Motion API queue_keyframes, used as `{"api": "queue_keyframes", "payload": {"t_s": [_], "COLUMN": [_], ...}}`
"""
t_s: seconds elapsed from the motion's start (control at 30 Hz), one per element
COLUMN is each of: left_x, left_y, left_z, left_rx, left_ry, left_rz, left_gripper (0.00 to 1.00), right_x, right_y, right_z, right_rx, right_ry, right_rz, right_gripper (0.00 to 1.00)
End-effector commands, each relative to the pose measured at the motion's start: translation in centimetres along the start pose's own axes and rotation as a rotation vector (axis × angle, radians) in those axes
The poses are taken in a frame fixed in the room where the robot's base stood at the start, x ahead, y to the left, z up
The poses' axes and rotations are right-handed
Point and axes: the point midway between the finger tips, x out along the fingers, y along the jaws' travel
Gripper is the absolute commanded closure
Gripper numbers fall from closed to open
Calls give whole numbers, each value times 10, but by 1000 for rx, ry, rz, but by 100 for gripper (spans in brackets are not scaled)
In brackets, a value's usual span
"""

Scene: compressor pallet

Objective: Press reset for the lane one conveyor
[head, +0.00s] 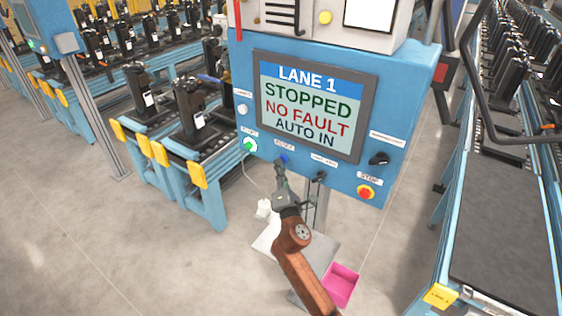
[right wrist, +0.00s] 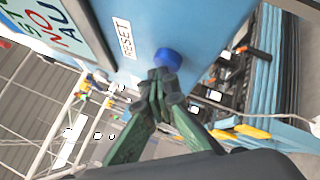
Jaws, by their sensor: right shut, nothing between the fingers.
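The blue control panel (head: 408,90) stands in front of me, and its screen (head: 308,107) reads LANE 1, STOPPED, NO FAULT, AUTO IN. The blue reset button (head: 284,158) sits on the panel below the screen. In the right wrist view the reset button (right wrist: 168,58) is beside a white RESET label (right wrist: 124,38). My right gripper (head: 280,166) is shut and empty, with its fingertips (right wrist: 160,76) right at the button. I cannot tell whether they touch it. My left gripper is not in view.
A lit green button (head: 250,145) is left of reset. A black switch (head: 320,176), a black knob (head: 378,158) and a red stop button (head: 365,192) are to the right. A pink bin (head: 341,284) is below. Conveyors with compressors stand on both sides.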

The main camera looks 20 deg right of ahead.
Motion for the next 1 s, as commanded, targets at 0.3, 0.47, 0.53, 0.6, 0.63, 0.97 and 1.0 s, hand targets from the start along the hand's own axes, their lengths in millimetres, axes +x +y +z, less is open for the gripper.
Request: {"api": "queue_keyframes", "payload": {"t_s": [0.3, 0.47, 0.53, 0.6, 0.63, 0.97, 1.0], "left_x": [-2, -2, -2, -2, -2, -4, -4], "left_y": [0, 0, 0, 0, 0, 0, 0], "left_z": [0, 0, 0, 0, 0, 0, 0], "left_rx": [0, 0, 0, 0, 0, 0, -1], "left_ry": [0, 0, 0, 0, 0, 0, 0], "left_rz": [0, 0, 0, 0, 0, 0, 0], "left_gripper": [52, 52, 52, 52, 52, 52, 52], "right_x": [-10, -10, -10, -11, -11, -29, -32], "right_y": [7, 7, 7, 7, 8, 20, 23], "right_z": [-7, -8, -8, -8, -8, -21, -23], "right_rx": [1, 1, 1, 1, 1, 2, 2], "right_ry": [0, 0, 0, 1, 1, 1, 1], "right_rz": [-1, 0, 0, 0, 0, -1, 0], "right_gripper": [100, 100, 100, 100, 100, 100, 100]}}
